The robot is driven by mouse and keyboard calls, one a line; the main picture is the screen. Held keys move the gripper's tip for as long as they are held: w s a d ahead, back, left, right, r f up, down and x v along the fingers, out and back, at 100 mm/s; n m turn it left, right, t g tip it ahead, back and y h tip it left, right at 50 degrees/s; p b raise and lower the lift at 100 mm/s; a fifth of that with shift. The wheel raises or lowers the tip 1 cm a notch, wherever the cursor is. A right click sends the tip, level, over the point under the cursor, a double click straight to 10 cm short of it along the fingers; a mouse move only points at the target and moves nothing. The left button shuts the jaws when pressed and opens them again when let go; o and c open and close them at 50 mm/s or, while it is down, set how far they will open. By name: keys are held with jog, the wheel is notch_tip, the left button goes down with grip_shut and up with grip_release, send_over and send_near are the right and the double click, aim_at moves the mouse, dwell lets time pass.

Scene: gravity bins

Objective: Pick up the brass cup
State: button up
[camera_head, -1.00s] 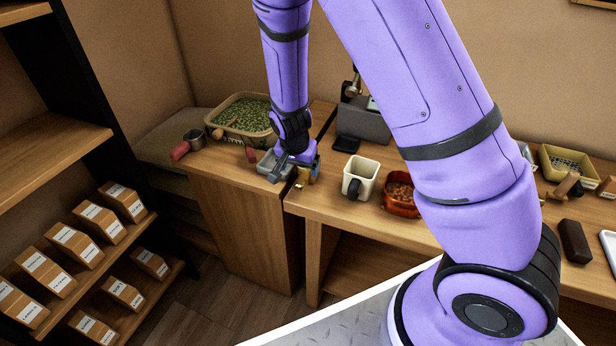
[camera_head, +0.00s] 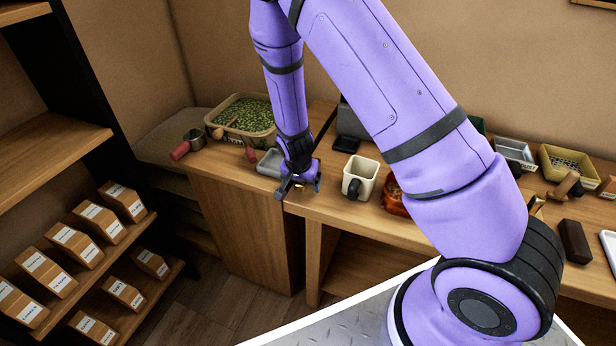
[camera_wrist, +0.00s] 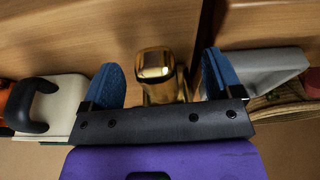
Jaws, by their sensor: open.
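The brass cup (camera_wrist: 155,65) shows in the wrist view as a shiny gold, rounded shape on the wooden counter. My gripper (camera_wrist: 164,72) is open, with one blue-padded finger on each side of the cup. There are visible gaps between the cup and both fingers. The near end of the cup is hidden behind the dark gripper body. In the head view, my gripper (camera_head: 298,188) is low at the counter's front edge and hides most of the cup.
A cream container (camera_head: 360,176) with a dark handle stands right of the gripper. A grey tray (camera_head: 269,162) lies close on its left. A tub of green pieces (camera_head: 243,115) and a red-handled metal scoop (camera_head: 187,145) are further left. An orange bowl (camera_head: 393,198) is partly behind my arm.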

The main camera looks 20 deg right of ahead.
jog(key=c, duration=1.5)
jog(key=shift+r, duration=0.1)
jog(key=shift+r, duration=1.05)
jog(key=shift+r, duration=2.4)
